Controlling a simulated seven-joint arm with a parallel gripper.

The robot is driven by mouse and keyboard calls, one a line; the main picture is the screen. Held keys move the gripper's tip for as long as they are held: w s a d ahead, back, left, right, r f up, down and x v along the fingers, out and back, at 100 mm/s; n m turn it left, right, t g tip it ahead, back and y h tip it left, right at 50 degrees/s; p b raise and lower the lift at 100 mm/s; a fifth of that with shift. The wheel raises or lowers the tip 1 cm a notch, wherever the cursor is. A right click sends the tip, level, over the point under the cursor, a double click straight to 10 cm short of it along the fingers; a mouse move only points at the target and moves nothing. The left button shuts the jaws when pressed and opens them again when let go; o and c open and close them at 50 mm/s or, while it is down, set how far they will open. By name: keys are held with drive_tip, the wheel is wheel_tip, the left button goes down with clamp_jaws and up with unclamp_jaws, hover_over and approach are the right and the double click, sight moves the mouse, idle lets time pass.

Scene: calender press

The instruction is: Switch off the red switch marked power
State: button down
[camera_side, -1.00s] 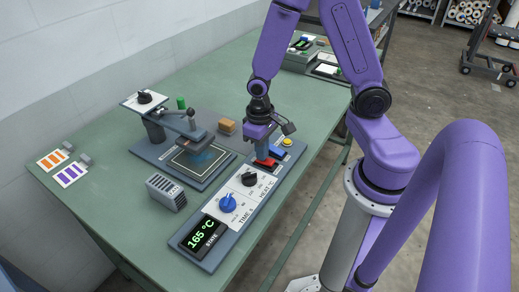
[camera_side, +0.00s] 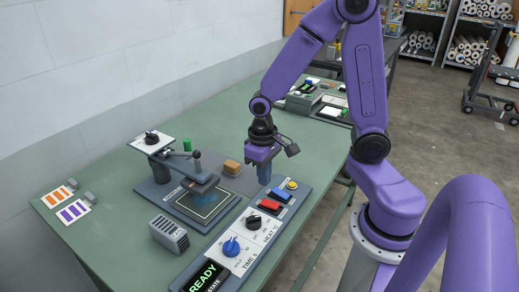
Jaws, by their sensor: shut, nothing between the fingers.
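The red switch (camera_side: 269,205) sits on the grey control panel (camera_side: 233,222), just in front of a blue switch (camera_side: 279,195). Its label is too small to read, and which way it is tipped cannot be told. My gripper (camera_side: 264,182) is shut and empty, pointing down, above and slightly behind the red switch in the picture. It appears apart from the switch. The panel display (camera_side: 206,278) reads READY in green, with STATE beside it.
A yellow button (camera_side: 292,184) is at the panel's far end. A blue knob (camera_side: 231,247) and black knob (camera_side: 253,222) sit nearer. The press (camera_side: 190,180) stands left of the panel, with a grey vented block (camera_side: 169,234) in front.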

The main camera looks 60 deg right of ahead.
wheel_tip(320, 180, up, 8)
drive_tip(key=w, duration=0.1)
drive_tip(key=shift+w, duration=0.35)
drive_tip(key=shift+s+a+f, duration=0.1)
